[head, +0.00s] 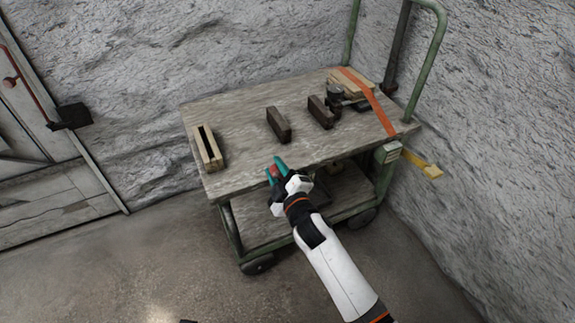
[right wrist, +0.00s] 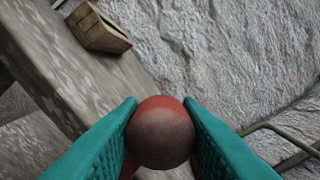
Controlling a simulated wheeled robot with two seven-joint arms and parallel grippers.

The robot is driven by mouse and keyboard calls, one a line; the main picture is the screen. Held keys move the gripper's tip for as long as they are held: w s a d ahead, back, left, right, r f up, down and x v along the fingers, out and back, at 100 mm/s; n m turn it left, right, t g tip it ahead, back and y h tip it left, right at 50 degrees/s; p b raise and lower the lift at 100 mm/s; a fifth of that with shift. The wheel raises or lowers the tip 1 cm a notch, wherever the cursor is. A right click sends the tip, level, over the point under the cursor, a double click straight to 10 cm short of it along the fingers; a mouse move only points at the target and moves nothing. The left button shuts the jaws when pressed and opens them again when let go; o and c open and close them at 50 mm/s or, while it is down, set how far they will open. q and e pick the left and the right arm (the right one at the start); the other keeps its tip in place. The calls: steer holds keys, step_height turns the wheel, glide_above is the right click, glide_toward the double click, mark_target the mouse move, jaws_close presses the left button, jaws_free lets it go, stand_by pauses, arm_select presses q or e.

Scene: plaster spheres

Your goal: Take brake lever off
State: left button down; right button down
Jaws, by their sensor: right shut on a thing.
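My right gripper (head: 276,167) is at the front edge of the cart, its teal fingers shut on a dull red ball-shaped knob (right wrist: 160,130). In the right wrist view the knob sits between both fingertips (right wrist: 160,112), touching each. Some red shows below it between the fingers, but I cannot tell how it joins the cart or whether it is the brake lever's end. A yellow lever-like handle (head: 432,170) sticks out from a grey box (head: 389,152) at the cart's right corner. My left gripper is not in view.
The wooden cart top (head: 235,115) carries a slotted light block (head: 208,148), two dark blocks (head: 278,124) (head: 320,112), and boards (head: 352,82) under an orange strap (head: 372,100). A green handle rail (head: 441,50) rises at the right. Rough walls stand close behind and right.

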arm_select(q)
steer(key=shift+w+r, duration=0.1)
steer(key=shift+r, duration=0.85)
arm_select(e)
steer(key=shift+s+a+f+n, duration=0.25)
steer(key=shift+a+f+n, duration=0.2)
steer(key=shift+a+n, duration=0.05)
steer(key=c, duration=1.1)
jaws_free()
steer(key=shift+s, duration=0.3)
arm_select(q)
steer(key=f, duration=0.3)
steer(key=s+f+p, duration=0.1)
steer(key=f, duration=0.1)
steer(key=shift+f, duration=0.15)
arm_select(e)
steer(key=v, duration=1.1)
steer(key=shift+s+d, duration=0.1)
steer(key=shift+s, duration=0.1)
